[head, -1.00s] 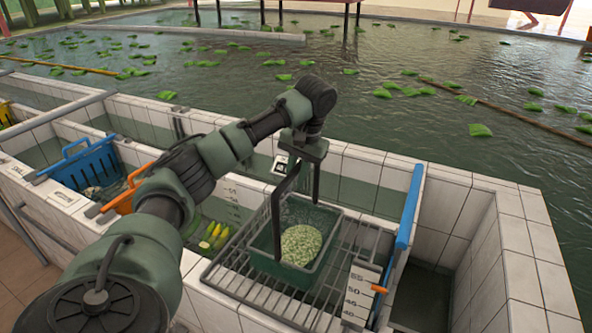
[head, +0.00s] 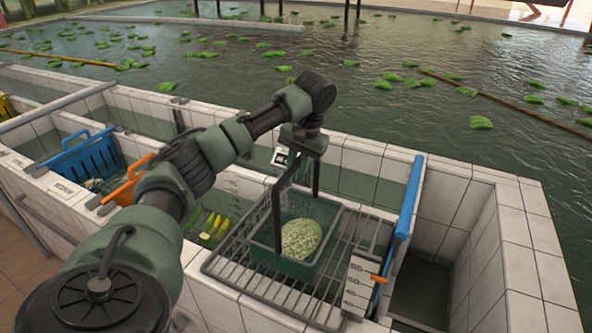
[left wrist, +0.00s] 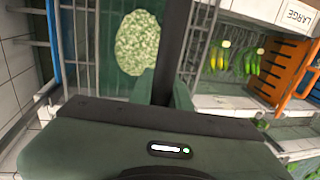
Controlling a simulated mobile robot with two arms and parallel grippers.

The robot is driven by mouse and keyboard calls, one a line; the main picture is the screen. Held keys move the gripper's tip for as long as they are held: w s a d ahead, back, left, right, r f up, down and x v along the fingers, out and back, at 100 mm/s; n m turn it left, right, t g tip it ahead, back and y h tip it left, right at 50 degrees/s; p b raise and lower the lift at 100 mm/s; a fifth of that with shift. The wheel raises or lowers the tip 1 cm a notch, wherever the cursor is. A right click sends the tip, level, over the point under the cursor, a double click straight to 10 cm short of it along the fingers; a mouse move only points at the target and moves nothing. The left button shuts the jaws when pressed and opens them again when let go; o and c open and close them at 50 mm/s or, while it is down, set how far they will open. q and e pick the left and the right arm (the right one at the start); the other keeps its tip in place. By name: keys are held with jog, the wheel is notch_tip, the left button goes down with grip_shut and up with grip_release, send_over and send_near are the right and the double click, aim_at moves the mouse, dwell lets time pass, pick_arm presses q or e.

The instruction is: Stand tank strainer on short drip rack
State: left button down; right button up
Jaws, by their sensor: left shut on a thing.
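The tank strainer (head: 282,266) is a dark green rectangular tub with a pale green speckled lump (head: 301,238) inside. It is upright, over the grey wire drip rack (head: 225,268); I cannot tell whether its base touches the bars. My left gripper (head: 296,215) reaches down from above and is shut on the strainer, one long finger at its near left side and the other towards its back. In the left wrist view the lump (left wrist: 143,42) shows beside a dark finger, and part of the tub is hidden. My right gripper is out of view.
A blue bar (head: 409,200) and a scale plate with an orange marker (head: 358,284) stand right of the strainer. Yellow-green items (head: 214,228) lie left of it. White tiled walls divide the tanks.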

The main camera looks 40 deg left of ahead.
aim_at(299, 160)
pick_arm(q)
jog(key=shift+f, duration=0.1)
jog(key=c, duration=1.3)
grip_release()
jog(key=shift+o, duration=0.2)
jog(key=r, duration=0.4)
jog(key=d+r, duration=0.1)
jog(key=r, duration=0.1)
jog(key=shift+w, duration=0.2)
jog(key=shift+d+r, duration=0.25)
jog(key=shift+r, duration=0.6)
